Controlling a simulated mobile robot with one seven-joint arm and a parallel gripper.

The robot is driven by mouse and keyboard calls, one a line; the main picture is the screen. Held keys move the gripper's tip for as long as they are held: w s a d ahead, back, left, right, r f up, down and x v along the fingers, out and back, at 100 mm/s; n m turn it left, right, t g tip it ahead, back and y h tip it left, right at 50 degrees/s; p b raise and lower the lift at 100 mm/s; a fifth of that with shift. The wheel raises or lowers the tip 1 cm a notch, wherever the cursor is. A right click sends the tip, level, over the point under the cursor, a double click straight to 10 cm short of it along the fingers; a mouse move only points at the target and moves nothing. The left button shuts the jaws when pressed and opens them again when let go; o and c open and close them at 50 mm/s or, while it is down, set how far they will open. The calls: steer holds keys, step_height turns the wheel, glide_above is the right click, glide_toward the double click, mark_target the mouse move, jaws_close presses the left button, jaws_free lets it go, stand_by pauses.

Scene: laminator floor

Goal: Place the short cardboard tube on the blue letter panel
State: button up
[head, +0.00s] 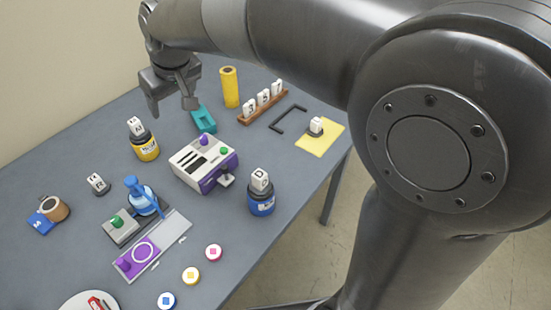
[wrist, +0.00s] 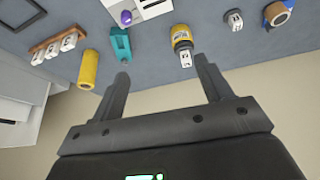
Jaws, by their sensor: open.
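The short cardboard tube (head: 56,207), brown with a pale end, is at the far left of the table. It overlaps the blue letter panel (head: 39,222) in the picture; I cannot tell whether it rests fully on it. In the wrist view the tube (wrist: 275,13) shows at the top right, with a bit of the blue panel (wrist: 289,3) beside it. My gripper (head: 172,104) is open and empty, raised near the table's back edge, well away from the tube. Its two fingers (wrist: 162,72) are spread in the wrist view.
A wall borders the back.

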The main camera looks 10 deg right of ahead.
steer(key=s+d+r+m+t+h, duration=0.15)
steer(key=s+d, duration=0.25)
steer(key=d, duration=0.5)
steer(key=s+d+m, duration=0.2)
steer(key=s+d, duration=0.1)
steer(key=d, duration=0.5)
steer(key=s+d+f+m, duration=0.2)
steer(key=s+d, duration=0.4)
steer(key=s+d+f+m+h, duration=0.1)
steer(key=s+d+f+m, duration=0.1)
steer(key=s+d, duration=0.4)
steer(key=shift+s+d+f, duration=0.4)
steer(key=shift+s+f, duration=0.05)
steer(key=shift+s, duration=0.05)
steer(key=shift+m+h, duration=0.25)
